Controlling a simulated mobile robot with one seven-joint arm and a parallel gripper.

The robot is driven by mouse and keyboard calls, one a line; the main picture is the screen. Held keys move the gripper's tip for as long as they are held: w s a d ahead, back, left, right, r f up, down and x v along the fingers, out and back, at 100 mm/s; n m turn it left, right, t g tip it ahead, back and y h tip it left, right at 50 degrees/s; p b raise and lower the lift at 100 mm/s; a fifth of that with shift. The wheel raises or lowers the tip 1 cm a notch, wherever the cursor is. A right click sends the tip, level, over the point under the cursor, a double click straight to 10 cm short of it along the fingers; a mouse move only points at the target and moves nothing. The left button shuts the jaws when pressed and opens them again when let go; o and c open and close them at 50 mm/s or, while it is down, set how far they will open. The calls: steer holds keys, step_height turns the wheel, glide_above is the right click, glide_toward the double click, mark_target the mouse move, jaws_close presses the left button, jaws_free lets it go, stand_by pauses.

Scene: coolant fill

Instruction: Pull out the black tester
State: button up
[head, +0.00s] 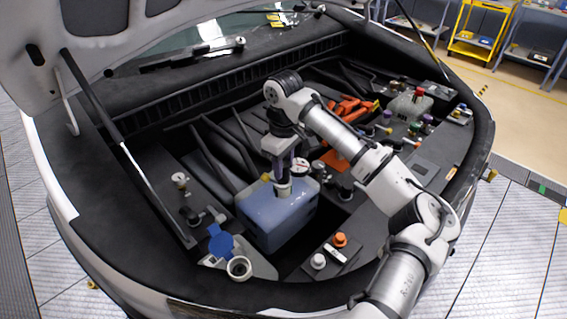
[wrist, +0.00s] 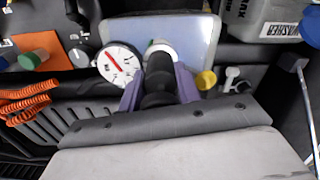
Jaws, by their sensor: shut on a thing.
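The black tester (wrist: 158,80) is upright between the purple fingers of my gripper (wrist: 160,92), which is shut on it. Its lower end meets the white neck (wrist: 160,47) of the bluish translucent coolant tank; I cannot tell how deep it sits. In the head view my gripper (head: 284,168) points down over the top of the tank (head: 275,222). A white round gauge (wrist: 118,62) with a red needle is just left of the tester in the wrist view, and it also shows in the head view (head: 301,167).
A blue cap (head: 221,242) lies open by a white filler neck (head: 239,268) at the front left. An orange cap (head: 340,240) is at the front right. A yellow cap (wrist: 206,79) is close to my right finger. The raised hood (head: 90,45) hangs over the left.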

steer(key=shift+r, duration=0.15)
steer(key=shift+r+p, duration=0.6)
steer(key=shift+r, duration=1.7)
